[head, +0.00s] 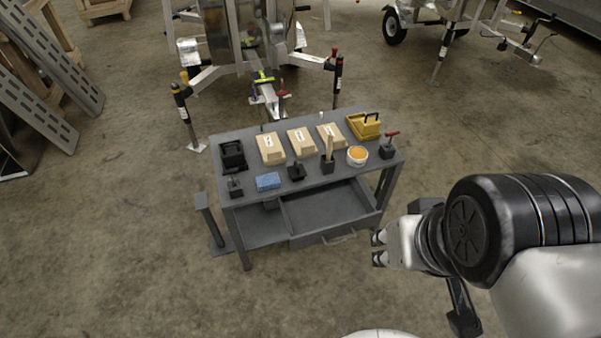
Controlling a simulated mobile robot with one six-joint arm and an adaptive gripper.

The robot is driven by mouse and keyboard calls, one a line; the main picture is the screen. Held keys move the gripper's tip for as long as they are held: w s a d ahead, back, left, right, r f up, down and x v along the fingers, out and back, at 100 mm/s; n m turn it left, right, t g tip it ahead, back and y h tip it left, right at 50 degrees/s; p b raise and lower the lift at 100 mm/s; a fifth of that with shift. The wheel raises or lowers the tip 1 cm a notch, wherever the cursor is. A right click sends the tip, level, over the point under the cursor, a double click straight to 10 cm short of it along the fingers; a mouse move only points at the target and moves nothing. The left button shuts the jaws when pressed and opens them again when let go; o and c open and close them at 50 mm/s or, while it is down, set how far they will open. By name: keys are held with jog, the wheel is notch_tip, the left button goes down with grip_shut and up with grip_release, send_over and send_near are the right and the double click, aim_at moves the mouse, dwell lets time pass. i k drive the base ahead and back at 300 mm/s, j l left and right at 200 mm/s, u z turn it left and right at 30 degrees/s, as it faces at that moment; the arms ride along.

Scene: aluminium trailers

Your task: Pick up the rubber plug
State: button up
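My gripper (378,248) is in the head view, low and right of the grey worktable (340,203). Its two fingertips are apart with nothing between them, and it is clear of the table. I cannot tell for sure which thing is the rubber plug. A small black piece (296,172) stands near the table's front middle, right of a blue sponge (268,181). Another small dark piece (235,187) with an upright part stands at the front left corner. Either is too small to make out well.
A drawer (330,213) shows below. A trailer (235,40) stands behind.

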aim_at(297, 172)
jog(key=i+j+u, duration=0.45)
jog(key=i+j, duration=0.75)
